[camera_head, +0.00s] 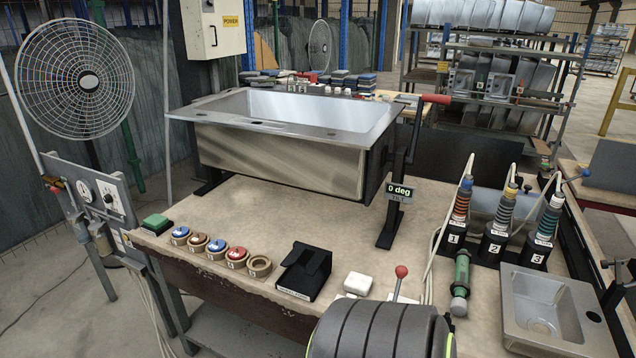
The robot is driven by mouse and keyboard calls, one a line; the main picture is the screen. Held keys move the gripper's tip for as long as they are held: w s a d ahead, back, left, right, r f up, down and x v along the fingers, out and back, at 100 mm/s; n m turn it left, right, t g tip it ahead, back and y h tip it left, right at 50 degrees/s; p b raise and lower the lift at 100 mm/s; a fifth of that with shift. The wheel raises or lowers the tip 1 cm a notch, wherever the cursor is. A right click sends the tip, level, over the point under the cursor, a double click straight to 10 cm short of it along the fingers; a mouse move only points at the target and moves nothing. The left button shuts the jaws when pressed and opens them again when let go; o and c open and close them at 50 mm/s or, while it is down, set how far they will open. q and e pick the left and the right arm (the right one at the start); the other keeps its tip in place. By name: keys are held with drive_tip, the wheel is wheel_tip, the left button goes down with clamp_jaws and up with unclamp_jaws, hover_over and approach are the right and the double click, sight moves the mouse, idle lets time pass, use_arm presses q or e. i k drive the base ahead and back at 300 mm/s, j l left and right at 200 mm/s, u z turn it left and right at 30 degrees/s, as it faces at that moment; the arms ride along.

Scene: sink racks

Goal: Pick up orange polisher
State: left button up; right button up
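The orange polisher (462,203), with orange-red bands and a blue top, stands upright in the black holder marked 1 (454,240) at the right of the bench. A polisher with a yellow-orange top (504,207) stands in the holder marked 2, and a teal one (549,218) in the holder marked 3. No gripper touches any of them. A black part at the right edge (620,272) looks like my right gripper, cut off by the frame; its opening cannot be made out. My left gripper is not in view.
A steel sink (285,150) sits on a tilting stand in mid-bench. A red-knobbed lever (401,272), black stand (305,272) and several round pads (217,249) line the front. Cables hang behind the polishers.

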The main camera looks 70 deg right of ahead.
sight(458, 221)
drive_tip(key=z, duration=0.4)
drive_tip(key=i+z, duration=0.1)
drive_tip(key=z, duration=0.3)
drive_tip(key=j+z, duration=0.1)
drive_tip(key=z, duration=0.3)
drive_tip(key=i+z, duration=0.1)
drive_tip(key=z, duration=0.3)
